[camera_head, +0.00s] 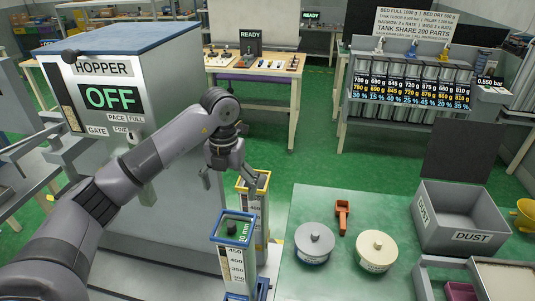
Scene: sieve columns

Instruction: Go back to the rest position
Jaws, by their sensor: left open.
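My left arm comes in from the left and crosses in front of the hopper (108,97). Its gripper (234,180) points downward with its fingers spread apart, and I see nothing between them. The gripper is just behind and above the blue-rimmed column (232,240), close to the yellow-rimmed column (262,205). One finger overlaps the yellow rim in the picture; I cannot tell whether it touches. A dark knob-like piece shows inside the blue-rimmed column. My right gripper is not in view.
A green-topped table at the lower right holds a grey lidded pan (314,243), a cream lidded pan (376,251), an orange scoop (342,216) and an open grey DUST box (472,237). A bench (250,70) and a tank rack (410,95) stand behind, with green floor between.

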